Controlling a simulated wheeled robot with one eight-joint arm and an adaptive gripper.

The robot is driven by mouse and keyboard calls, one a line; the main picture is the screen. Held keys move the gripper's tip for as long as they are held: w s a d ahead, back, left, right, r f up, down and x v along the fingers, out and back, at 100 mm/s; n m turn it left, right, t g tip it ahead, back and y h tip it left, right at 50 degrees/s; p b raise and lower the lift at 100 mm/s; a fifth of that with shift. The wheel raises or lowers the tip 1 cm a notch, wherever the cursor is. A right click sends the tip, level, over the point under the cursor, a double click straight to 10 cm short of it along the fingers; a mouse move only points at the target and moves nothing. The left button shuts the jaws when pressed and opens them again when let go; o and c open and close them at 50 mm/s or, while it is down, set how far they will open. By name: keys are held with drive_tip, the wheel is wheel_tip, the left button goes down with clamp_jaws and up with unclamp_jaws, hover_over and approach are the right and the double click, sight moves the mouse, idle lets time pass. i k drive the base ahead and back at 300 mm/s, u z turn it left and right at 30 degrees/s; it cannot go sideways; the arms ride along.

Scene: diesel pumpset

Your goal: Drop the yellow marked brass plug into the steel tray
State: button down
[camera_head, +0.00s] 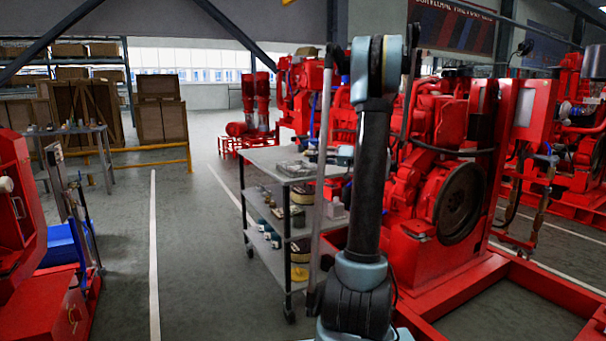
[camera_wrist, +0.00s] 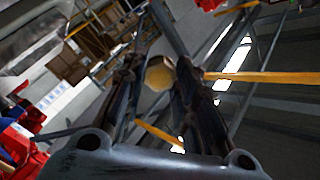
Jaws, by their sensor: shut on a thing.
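My gripper (camera_wrist: 158,80) is shut on a small round brass-coloured piece, the brass plug (camera_wrist: 159,72), held between its two dark fingertips in the wrist view. I cannot make out a separate yellow mark on it. In the head view my arm rises in front of the cart, and I cannot clearly see the gripper or plug there. A flat grey metal item, possibly the steel tray (camera_head: 296,169), lies on top of the grey cart. It is too small to tell what is in it. No tray is clear in the wrist view.
The grey cart (camera_head: 262,158) carries several small parts and yellow-banded round items on its shelves. A red diesel engine (camera_head: 435,170) stands on a red frame right of my arm. A workbench (camera_head: 70,131) and wooden crates (camera_head: 160,122) stand left. The floor left of the cart is clear.

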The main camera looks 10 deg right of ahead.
sight(288, 174)
drive_tip(key=i, duration=0.95)
drive_tip(key=u, duration=0.1)
